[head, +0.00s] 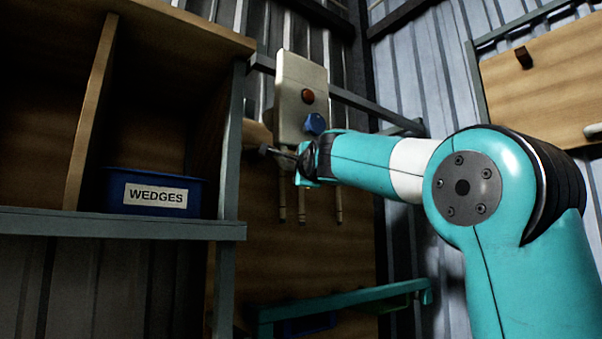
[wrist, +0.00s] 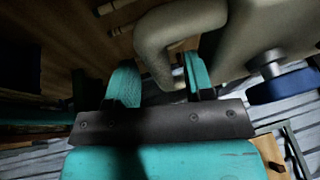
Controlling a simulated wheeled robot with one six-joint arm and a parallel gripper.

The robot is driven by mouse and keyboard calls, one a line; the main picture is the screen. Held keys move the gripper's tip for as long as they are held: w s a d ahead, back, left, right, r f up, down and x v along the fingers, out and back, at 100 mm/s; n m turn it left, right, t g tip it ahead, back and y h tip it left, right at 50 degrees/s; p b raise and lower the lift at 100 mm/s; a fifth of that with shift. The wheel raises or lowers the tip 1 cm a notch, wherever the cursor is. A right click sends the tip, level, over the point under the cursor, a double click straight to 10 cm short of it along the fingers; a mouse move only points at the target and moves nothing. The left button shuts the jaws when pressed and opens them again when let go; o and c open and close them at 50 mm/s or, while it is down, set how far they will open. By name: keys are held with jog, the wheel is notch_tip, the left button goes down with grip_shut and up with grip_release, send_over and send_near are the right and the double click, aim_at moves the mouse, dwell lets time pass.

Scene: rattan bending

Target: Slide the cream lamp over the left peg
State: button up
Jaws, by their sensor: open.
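A cream box-like body (head: 290,76) with a red button and a blue knob hangs before the back wall in the head view; I take it as the lamp. In the wrist view its cream body (wrist: 265,28) fills the upper right, with a thick curved cream handle (wrist: 152,38). My gripper (head: 304,163) is just below the box. In the wrist view my gripper (wrist: 158,65) is open, with the handle's lower bend between or just beyond its fingers. Several wooden rods (head: 338,200) show below the box; I cannot tell which is the left peg.
A wooden shelf (head: 120,222) at left holds a blue bin (head: 152,193) labelled WEDGES; its upright stands close to the left of my gripper. A teal rail (head: 345,302) runs low across the wooden back panel. A wooden board (head: 545,85) is on the right wall.

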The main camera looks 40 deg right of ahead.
jog(key=b+v, duration=0.9)
jog(key=v, duration=0.6)
jog(key=shift+s+a, duration=0.15)
jog(key=shift+s, duration=0.15)
